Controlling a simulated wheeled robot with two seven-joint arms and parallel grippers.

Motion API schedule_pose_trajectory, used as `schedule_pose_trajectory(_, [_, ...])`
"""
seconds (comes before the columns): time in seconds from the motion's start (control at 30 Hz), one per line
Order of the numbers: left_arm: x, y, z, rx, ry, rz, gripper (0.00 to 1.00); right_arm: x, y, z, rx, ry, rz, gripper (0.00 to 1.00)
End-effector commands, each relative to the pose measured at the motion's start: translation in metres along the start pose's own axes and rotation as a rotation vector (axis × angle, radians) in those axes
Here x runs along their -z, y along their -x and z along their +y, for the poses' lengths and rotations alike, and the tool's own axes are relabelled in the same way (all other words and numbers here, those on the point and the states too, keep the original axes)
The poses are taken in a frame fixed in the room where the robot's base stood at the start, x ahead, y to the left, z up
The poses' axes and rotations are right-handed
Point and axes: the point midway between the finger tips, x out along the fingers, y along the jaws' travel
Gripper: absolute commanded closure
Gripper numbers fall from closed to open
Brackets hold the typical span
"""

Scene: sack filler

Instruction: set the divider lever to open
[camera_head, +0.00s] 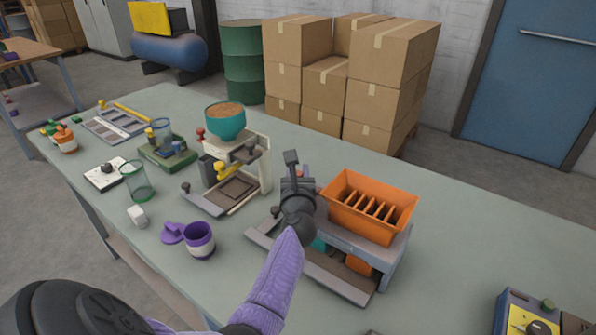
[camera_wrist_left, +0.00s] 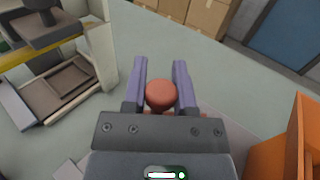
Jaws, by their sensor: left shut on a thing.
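The divider is an orange bin with a row of fins (camera_head: 358,218) on a grey stand (camera_head: 396,254). Its orange side also shows at the right of the left wrist view (camera_wrist_left: 285,145). A round red knob, which looks like the divider lever's end, sits between the purple fingers in the left wrist view (camera_wrist_left: 161,94). My left gripper (camera_head: 299,178) is shut on this knob, just left of the orange bin. In the head view my gripper hides nearly all of the lever, so its setting cannot be told. My right gripper is out of view.
A press with a teal bowl (camera_head: 225,127) stands left of my gripper. A purple mug (camera_head: 200,241), a white cube (camera_head: 138,216) and a green glass (camera_head: 137,184) are on the table's left part. A yellow control box (camera_head: 527,316) is at the lower right.

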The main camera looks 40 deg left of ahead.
Motion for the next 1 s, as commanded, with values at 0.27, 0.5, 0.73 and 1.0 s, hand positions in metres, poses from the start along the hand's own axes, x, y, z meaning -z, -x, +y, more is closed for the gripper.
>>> schedule_pose_trajectory(0.27, [-0.003, -0.004, -0.001, 0.07, -0.001, 0.0, 1.0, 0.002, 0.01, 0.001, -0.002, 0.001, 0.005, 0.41])
schedule_pose_trajectory(0.5, [-0.001, -0.005, -0.003, 0.12, 0.0, -0.001, 1.0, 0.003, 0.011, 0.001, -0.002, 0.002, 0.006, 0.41])
schedule_pose_trajectory(0.73, [-0.001, -0.005, -0.003, 0.119, 0.0, -0.001, 0.38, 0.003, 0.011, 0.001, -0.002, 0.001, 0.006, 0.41])
schedule_pose_trajectory(1.0, [0.0, -0.005, -0.003, 0.119, 0.0, -0.001, 0.3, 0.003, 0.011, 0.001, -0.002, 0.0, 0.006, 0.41])
